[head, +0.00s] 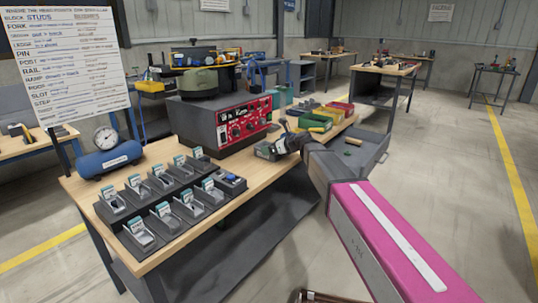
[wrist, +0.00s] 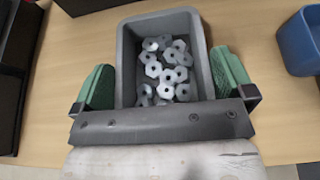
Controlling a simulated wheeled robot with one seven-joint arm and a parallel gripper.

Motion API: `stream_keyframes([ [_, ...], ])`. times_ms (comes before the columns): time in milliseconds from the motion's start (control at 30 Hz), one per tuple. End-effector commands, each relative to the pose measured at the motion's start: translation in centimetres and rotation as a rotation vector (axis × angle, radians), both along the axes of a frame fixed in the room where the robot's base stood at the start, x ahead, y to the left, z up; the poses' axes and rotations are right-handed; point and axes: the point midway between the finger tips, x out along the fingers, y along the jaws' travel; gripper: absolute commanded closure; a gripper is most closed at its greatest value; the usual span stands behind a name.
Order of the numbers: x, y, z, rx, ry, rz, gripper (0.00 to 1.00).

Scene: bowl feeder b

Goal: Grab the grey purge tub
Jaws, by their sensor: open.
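The grey tub (wrist: 124,48) is in the middle of the wrist view, upright on the wooden bench, with several metal hex nuts (wrist: 168,68) in it. My gripper (wrist: 163,64) is open, with one green finger pad on each side of the tub. The pads are close to its side walls; whether they touch I cannot tell. The tub's near end is hidden behind my gripper's dark crossbar. In the head view my gripper (head: 268,151) is low over the bench, right of the grey and red machine; the tub is hard to make out there.
The bench (head: 75,184) also bears a red-fronted control box (head: 240,124), several dark trays with cards (head: 140,234), a blue air tank (head: 110,159) and coloured bins (head: 308,121). A blue bin (wrist: 298,45) stands right of the tub, with bare wood between.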

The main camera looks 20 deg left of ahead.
Motion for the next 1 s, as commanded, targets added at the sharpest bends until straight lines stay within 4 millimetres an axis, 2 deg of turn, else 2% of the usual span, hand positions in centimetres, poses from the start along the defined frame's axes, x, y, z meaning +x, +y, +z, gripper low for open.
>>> stream_keyframes([
  [33, 0.0, 0.0, 0.0, 0.000, 0.000, 0.000, 0.00],
  [133, 0.0, 0.0, 0.0, 0.000, 0.000, 0.000, 0.33],
  [167, 0.0, 0.0, 0.0, 0.000, 0.000, 0.000, 0.37],
  [567, 0.0, 0.0, 0.4, 0.001, -0.001, 0.000, 0.37],
  [767, 0.0, 0.0, 2.2, 0.001, -0.002, 0.001, 0.37],
  [867, 0.0, 0.0, 3.9, 0.001, -0.003, 0.001, 0.37],
  [900, -0.3, -0.2, 4.6, 0.001, -0.003, 0.001, 0.37],
  [1000, -2.9, -1.8, 5.8, 0.001, -0.002, -0.001, 0.37],
])
